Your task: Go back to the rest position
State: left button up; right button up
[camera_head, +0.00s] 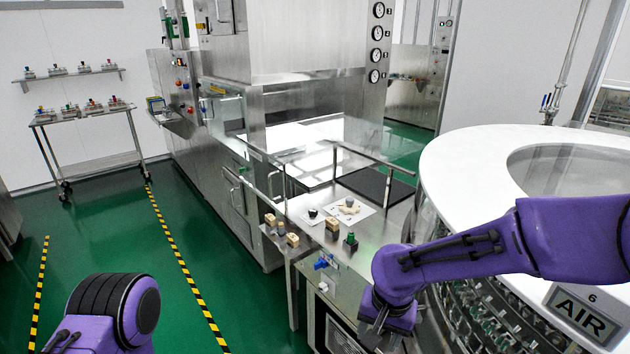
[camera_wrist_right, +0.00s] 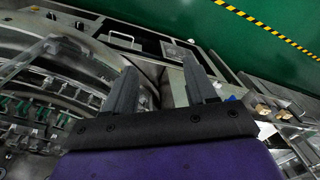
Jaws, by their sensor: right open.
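My right gripper (camera_wrist_right: 160,88) is open in the right wrist view, its two grey fingers apart with nothing between them. In the head view my purple right arm reaches in from the right across the front of the round washer, and its gripper (camera_head: 375,328) points down beside the steel control cabinet; the fingers are mostly hidden there. The washer (camera_head: 465,170) has a white round top and a glass side. At the lower left a purple and black part of my left arm shows; the left gripper is out of view.
The steel control panel (camera_head: 385,225) with knobs and wooden blocks stands left of my right gripper. A large steel machine (camera_head: 300,40) fills the back. A wheeled cart (camera_head: 95,160) stands at the far left. The green floor (camera_head: 120,235) with striped tape is clear.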

jog(key=w+a+f+t+y, duration=0.2)
jog(key=w+a+t, duration=0.1)
jog(key=w, duration=0.2)
jog(key=s+d+f+m+t+h+b, duration=0.1)
jog(key=s+d+f+t+b, duration=0.15)
jog(key=d+f, duration=0.5)
jog(key=s+d+f+m+t+h+b, duration=0.1)
jog(key=s+d+f+h+b, duration=0.2)
jog(key=f, duration=0.8)
pick_arm(q)
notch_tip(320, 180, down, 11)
jog(key=b, duration=0.5)
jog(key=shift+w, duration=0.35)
pick_arm(e)
jog(key=s+d+f+g, duration=0.1)
jog(key=s+d+f, duration=0.2)
jog(key=s+f, duration=0.2)
jog(key=s+d+f+g+h, duration=0.1)
jog(key=s+d+f, duration=0.2)
jog(key=s, duration=0.7)
jog(key=s+d+f+g+h, duration=0.1)
jog(key=s+d+f+g, duration=0.1)
jog(key=s+d+f, duration=0.2)
jog(key=s+f, duration=0.3)
jog(key=s, duration=0.1)
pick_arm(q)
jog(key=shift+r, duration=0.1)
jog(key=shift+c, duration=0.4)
pick_arm(e)
jog(key=shift+c, duration=0.3)
